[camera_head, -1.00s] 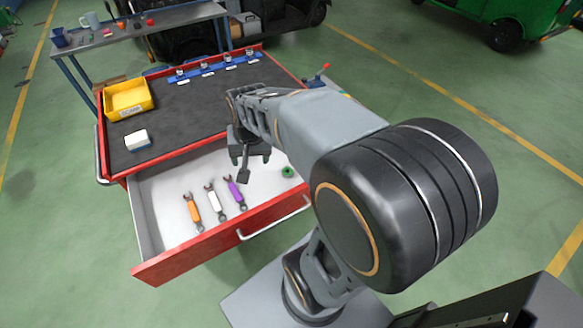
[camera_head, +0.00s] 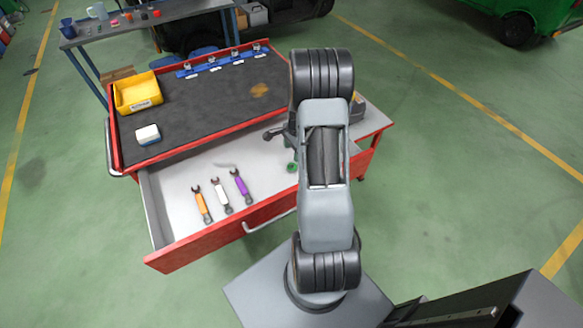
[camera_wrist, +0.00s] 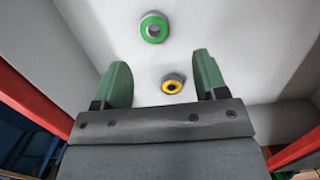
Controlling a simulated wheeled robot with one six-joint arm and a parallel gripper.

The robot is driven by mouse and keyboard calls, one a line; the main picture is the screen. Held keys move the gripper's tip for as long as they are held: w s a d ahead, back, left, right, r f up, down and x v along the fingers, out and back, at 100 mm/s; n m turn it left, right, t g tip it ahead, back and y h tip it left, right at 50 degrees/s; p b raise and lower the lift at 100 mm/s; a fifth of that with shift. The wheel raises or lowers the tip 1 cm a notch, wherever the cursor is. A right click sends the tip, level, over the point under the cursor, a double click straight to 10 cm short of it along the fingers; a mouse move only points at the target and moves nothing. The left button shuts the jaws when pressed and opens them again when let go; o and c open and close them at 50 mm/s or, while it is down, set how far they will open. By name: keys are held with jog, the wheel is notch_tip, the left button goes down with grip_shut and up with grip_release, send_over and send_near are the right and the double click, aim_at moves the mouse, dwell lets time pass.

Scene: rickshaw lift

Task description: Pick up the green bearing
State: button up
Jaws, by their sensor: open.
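A yellow-ringed bearing (camera_wrist: 172,83) lies on the drawer floor, seen between the fingers. In the head view my arm hides most of the gripper and the yellow bearing.
The open red drawer (camera_head: 200,246) holds orange (camera_head: 202,205), white (camera_head: 221,196) and purple (camera_head: 240,186) wrenches on the left. Its walls surround the bearings. The dark cart top (camera_head: 205,105) carries a yellow bin (camera_head: 138,104) and a white box (camera_head: 147,135).

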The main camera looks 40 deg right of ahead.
aim_at(292, 168)
jog(key=shift+s+a+f+p, duration=0.1)
jog(key=shift+a+f+p, duration=0.1)
jog(key=shift+f, duration=1.05)
jog(key=shift+w+a+f+p, duration=0.15)
jog(key=shift+f+p, duration=0.1)
jog(key=shift+f, duration=1)
jog(key=shift+s+a+f+p, duration=0.15)
jog(key=shift+f+p, duration=0.05)
jog(key=shift+f, duration=1.05)
jog(key=shift+c, duration=0.3)
jog(key=c, duration=0.8)
